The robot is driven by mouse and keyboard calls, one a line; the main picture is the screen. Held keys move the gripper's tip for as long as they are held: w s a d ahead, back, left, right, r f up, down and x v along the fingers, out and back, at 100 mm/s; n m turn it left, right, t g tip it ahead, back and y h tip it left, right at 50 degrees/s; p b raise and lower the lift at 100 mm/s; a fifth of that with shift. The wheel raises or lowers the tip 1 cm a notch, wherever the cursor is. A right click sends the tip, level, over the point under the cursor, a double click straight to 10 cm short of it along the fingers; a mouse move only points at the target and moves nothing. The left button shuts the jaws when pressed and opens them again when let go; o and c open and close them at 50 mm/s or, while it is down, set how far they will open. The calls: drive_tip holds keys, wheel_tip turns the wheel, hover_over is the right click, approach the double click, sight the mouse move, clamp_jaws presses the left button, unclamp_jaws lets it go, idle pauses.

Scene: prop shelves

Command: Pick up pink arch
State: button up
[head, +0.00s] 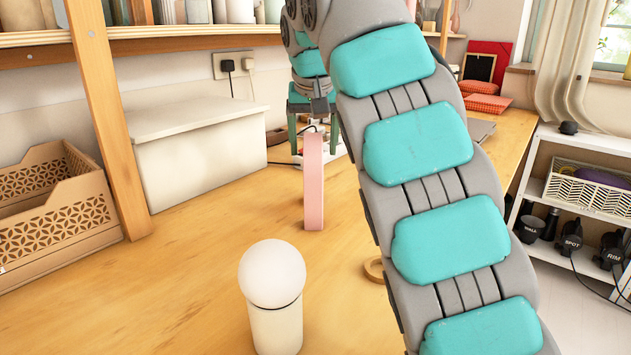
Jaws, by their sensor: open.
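The pink arch (314,185) stands upright on the wooden table near the middle of the head view, seen nearly edge-on as a narrow pink strip. My gripper (313,127) points down at the top of the arch. Its fingers are apart, one to the left and one to the right of the arch's upper end in the picture. I cannot tell the depth gap between the fingers and the arch, or whether they touch. My arm covers the area to the right of the arch.
A white cylinder with a ball top (273,290) stands in front of the arch. A wooden ring (374,269) is partly hidden by my arm. A white box (200,150), a wooden post (108,120) and a patterned crate (60,215) are left. Table between is clear.

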drive_tip(key=b+x, duration=0.1)
drive_tip(key=x, duration=0.2)
drive_tip(key=shift+f, duration=0.3)
drive_tip(key=shift+r, duration=0.1)
clamp_jaws()
idle(0.4)
